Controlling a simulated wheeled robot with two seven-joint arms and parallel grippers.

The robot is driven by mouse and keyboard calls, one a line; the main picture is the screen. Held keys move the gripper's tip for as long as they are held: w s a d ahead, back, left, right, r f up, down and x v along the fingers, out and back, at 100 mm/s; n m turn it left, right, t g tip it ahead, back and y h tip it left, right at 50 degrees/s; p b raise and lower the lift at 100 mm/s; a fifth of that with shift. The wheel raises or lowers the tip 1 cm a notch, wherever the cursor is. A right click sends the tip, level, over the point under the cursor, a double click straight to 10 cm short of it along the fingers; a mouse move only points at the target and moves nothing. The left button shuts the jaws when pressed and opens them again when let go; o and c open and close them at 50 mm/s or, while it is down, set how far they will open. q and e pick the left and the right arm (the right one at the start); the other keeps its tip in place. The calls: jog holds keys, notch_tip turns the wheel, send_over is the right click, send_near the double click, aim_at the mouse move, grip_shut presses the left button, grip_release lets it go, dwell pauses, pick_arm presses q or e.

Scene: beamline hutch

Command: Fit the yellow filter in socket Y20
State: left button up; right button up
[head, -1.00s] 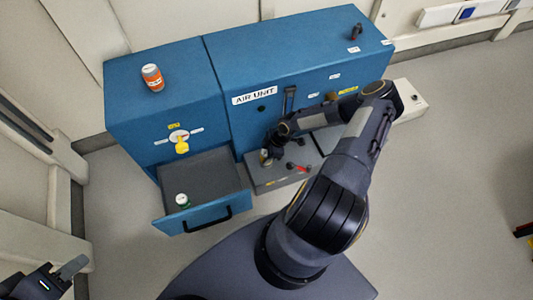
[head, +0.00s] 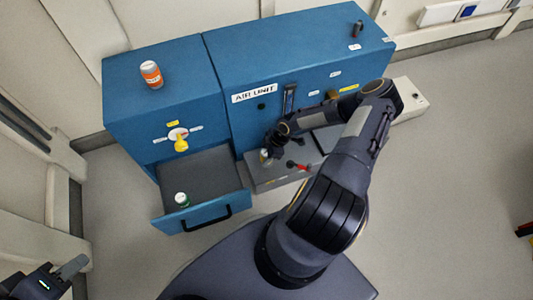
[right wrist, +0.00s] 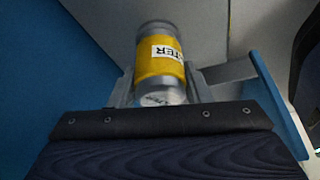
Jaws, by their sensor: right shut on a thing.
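The yellow filter (right wrist: 160,65), a silver can with a yellow band and black lettering, sits between the fingers of my right gripper (right wrist: 160,88) in the right wrist view. In the head view my right gripper (head: 267,150) is shut on the filter (head: 264,157), just in front of the blue air unit and above the left end of the grey base block (head: 262,178). Socket Y20 cannot be made out; the base's small label is unreadable. My left gripper (head: 72,268) is at the lower left, away from the unit; its opening is unclear.
A blue drawer (head: 242,197) stands open, with a green-banded can (head: 182,199) inside. A yellow knob (head: 181,145) is above it. An orange can (head: 151,74) stands on the cabinet. A red-handled valve (head: 298,166) is right of the filter.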

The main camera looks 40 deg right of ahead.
jog(key=shift+b, duration=0.3)
dwell(1.2)
jog(key=o, duration=1.2)
jog(key=shift+c, duration=0.2)
jog(key=p+v, duration=0.3)
jog(key=v, duration=0.4)
jog(key=shift+d+r, duration=0.2)
jog(key=shift+r, duration=0.1)
jog(key=shift+s, duration=0.1)
